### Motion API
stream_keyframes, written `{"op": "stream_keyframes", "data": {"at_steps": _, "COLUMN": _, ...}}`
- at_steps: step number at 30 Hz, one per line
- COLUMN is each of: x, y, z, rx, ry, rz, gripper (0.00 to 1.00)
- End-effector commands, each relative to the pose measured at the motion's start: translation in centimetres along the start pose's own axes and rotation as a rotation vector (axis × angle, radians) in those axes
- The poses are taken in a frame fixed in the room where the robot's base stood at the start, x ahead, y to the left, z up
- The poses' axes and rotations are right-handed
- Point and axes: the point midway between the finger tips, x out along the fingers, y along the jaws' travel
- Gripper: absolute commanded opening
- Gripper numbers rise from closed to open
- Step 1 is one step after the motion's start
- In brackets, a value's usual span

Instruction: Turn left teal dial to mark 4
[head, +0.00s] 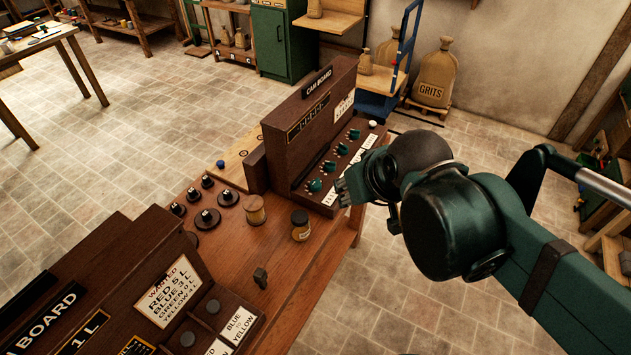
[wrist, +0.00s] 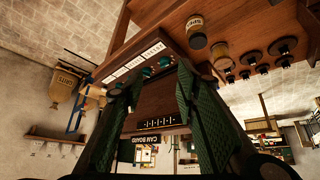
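The cam board (head: 281,153) is a dark wooden cabinet with a sloped front panel. A row of teal dials runs along that panel; the left teal dial (head: 314,186) is the one closest to my body. In the upside-down wrist view the same dial (wrist: 165,61) shows near the right fingertip. My gripper (head: 347,189) is in front of the panel's near end, just right of that dial. In the wrist view my gripper (wrist: 160,78) is open, its fingers apart with nothing held. The dial's pointer and marks are too small to read.
A jar (head: 300,225), a wooden pot (head: 255,210) and several black knobs stand on the bench left of the cam board. A white knob (head: 372,124) sits at the panel's far end. A second board (head: 75,290) stands at the near left. Open floor lies to the right.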

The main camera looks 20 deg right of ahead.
Motion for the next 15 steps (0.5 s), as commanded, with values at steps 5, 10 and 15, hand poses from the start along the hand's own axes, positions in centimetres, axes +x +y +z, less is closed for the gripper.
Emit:
{"op": "stream_keyframes", "data": {"at_steps": 5, "x": 0.5, "y": 0.0, "z": -1.5, "rx": -0.074, "ry": -0.03, "rz": -0.003, "gripper": 0.31}}
{"op": "stream_keyframes", "data": {"at_steps": 10, "x": 1.4, "y": -0.1, "z": -3.0, "rx": -0.162, "ry": -0.064, "rz": -0.01, "gripper": 0.31}}
{"op": "stream_keyframes", "data": {"at_steps": 15, "x": 2.4, "y": -0.1, "z": -4.4, "rx": -0.25, "ry": -0.099, "rz": -0.019, "gripper": 0.31}}
